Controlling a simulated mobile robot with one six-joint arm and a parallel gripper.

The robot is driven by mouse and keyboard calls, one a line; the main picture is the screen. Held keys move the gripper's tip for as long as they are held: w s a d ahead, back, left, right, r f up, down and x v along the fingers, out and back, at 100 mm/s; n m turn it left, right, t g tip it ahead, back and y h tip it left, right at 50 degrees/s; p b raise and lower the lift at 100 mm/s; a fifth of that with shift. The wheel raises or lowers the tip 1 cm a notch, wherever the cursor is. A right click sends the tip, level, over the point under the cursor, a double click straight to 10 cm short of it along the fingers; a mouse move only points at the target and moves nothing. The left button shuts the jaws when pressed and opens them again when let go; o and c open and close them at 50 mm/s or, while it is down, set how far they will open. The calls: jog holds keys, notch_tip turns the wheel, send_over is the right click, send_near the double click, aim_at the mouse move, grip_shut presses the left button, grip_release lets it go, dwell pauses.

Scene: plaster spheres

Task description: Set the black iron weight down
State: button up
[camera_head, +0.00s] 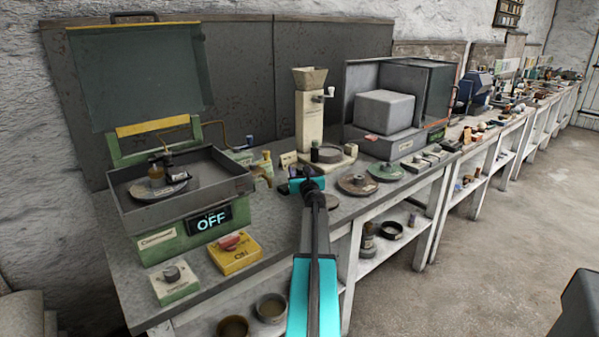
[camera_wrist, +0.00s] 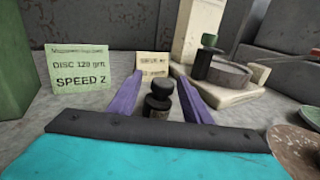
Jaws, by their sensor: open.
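The black iron weight (camera_wrist: 157,101) is a small dark knobbed cylinder. In the wrist view it stands upright on the grey bench top (camera_wrist: 100,108), between the two purple fingers of my gripper (camera_wrist: 158,78). The fingers are spread, with a gap visible on each side of the weight. The weight's lower part is hidden behind the dark bar of my gripper. In the head view my gripper (camera_head: 307,184) is low over the bench near its front edge, and I cannot clearly tell the weight apart from it there.
A green card reading "DISC 120 grit SPEED 2" (camera_wrist: 82,70) and a cream card (camera_wrist: 153,64) stand behind. A pale stand with a black cylinder (camera_wrist: 204,63) is at right. Round discs (camera_head: 358,184) lie right of my gripper. The grinder tray (camera_head: 238,187) is left.

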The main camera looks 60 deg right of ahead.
jog(key=shift+r+p, duration=0.6)
jog(key=shift+r, duration=0.1)
jog(key=shift+v, duration=1.25)
jog(key=shift+b+v, duration=0.45)
jog(key=shift+v, duration=4.25)
jog(key=shift+a+f, duration=0.1)
jog(key=shift+f, duration=0.1)
jog(key=shift+s, duration=0.1)
